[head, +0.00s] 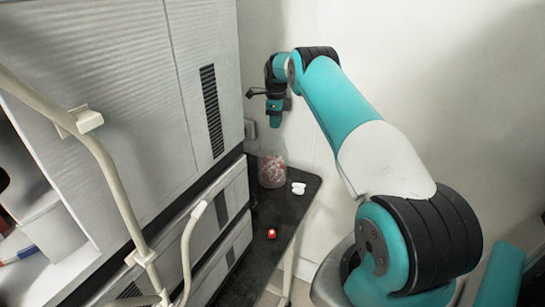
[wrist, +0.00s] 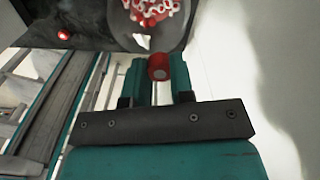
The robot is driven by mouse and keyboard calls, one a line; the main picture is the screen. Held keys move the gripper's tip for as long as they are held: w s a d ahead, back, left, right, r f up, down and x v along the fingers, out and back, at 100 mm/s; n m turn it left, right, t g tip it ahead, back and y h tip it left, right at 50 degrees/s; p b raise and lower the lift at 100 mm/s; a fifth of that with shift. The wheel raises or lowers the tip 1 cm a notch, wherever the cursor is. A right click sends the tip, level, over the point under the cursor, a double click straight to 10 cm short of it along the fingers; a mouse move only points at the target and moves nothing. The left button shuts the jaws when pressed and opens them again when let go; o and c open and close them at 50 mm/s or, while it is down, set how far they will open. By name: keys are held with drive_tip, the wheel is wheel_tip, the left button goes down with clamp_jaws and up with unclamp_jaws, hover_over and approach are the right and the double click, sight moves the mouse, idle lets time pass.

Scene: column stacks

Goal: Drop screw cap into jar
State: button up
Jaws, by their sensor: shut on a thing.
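The jar (head: 271,170) is clear and holds many red and white pieces; it stands on a dark table top. The jar (wrist: 178,36) also shows at the top of the wrist view, beyond my fingertips. My gripper (head: 275,118) is above the jar in the head view. In the wrist view my gripper (wrist: 158,75) is shut on a red screw cap (wrist: 158,66) with a pale end. Another red cap (head: 271,234) lies on the table nearer the front; it also shows in the wrist view (wrist: 63,34).
The dark table (head: 262,259) is narrow. A small white object (head: 298,188) lies right of the jar. A large grey cabinet (head: 120,80) stands close on the left, and cream rails (head: 110,180) cross the left foreground. A pale wall is behind.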

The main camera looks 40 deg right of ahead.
wheel_tip(320, 180, down, 6)
drive_tip(key=b, duration=0.3)
drive_tip(key=o, duration=1)
drive_tip(key=shift+c, duration=0.2)
drive_tip(key=shift+r, duration=0.15)
wheel_tip(320, 180, up, 17)
drive_tip(key=b, duration=0.1)
